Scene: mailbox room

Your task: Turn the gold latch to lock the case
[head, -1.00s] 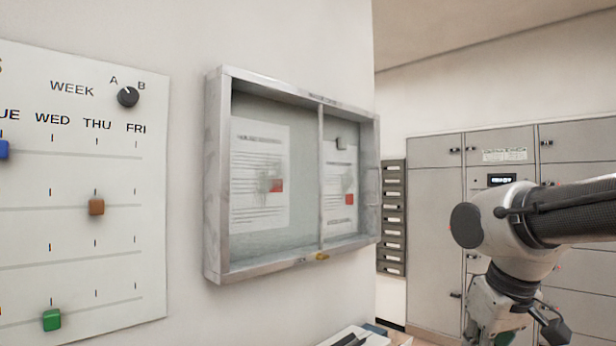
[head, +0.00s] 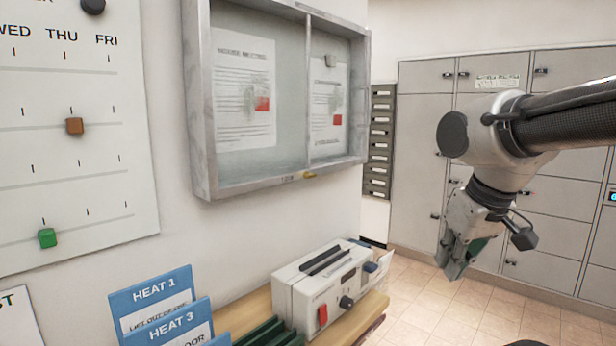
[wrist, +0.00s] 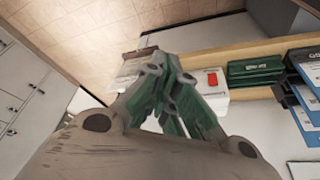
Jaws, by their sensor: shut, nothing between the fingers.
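The glass-fronted notice case (head: 205,120) hangs on the wall, with two pinned papers behind its panes. My gripper (head: 452,272) is to the right of the case and lower than the latch, apart from both, pointing down. In the wrist view my gripper (wrist: 172,72) has its green-padded fingers together with nothing between them. The case and latch do not show in the wrist view.
Below the case a wooden shelf (head: 352,326) holds a white device (head: 300,287) with a red switch and blue folders (head: 150,290). Grey lockers (head: 420,140) stand behind my arm. Open tiled floor (head: 410,300) lies between.

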